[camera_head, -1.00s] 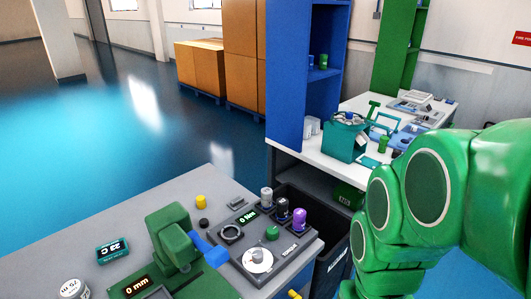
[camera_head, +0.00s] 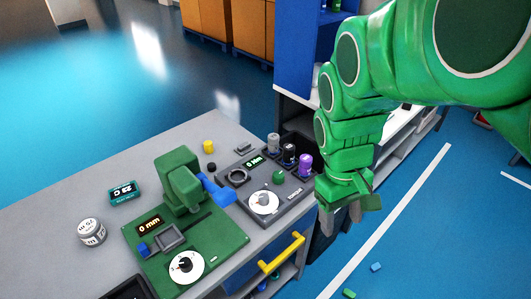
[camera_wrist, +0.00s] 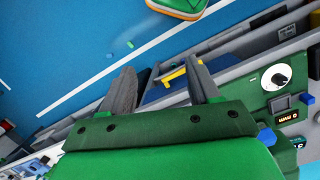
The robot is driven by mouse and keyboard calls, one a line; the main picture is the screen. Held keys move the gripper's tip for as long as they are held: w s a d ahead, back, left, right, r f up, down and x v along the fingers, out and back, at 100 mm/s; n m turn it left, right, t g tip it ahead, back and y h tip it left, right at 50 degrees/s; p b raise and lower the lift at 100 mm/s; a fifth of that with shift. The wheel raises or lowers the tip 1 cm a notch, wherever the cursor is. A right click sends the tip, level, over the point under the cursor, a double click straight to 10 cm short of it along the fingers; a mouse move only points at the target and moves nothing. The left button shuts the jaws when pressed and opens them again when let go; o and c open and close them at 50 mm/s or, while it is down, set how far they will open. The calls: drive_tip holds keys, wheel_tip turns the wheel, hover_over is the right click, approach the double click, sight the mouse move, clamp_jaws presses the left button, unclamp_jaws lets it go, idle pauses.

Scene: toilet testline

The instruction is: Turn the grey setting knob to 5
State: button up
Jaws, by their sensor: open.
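The grey knob (camera_head: 264,199) sits on a white dial on the dark grey panel (camera_head: 245,205) at the right part of the bench; the dial's numbers are too small to read. The panel's small display (camera_head: 257,161) reads 0 Nm. My gripper (camera_head: 341,216) hangs to the right of the panel, beyond the bench edge, apart from the knob. In the wrist view my gripper (camera_wrist: 162,70) is open with nothing between the fingers. That view shows a black knob (camera_wrist: 281,79) on a white dial on the green panel; I cannot make out the grey knob there.
A green machine (camera_head: 178,180) with a blue arm stands left of the grey panel. Grey, black and purple cylinders (camera_head: 305,164) stand at the panel's back right. A yellow handle (camera_head: 281,254) juts from the bench front.

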drive_tip(key=w+a+f+n+h, duration=0.1)
drive_tip(key=w+a+f+n, duration=0.25)
drive_tip(key=w, duration=0.55)
drive_tip(key=n+t+h, duration=0.2)
drive_tip(key=n, duration=0.8)
approach(263, 196)
drive_tip(key=shift+m, duration=0.25)
drive_tip(key=shift+x, duration=4.4)
drive_tip(key=c, duration=1)
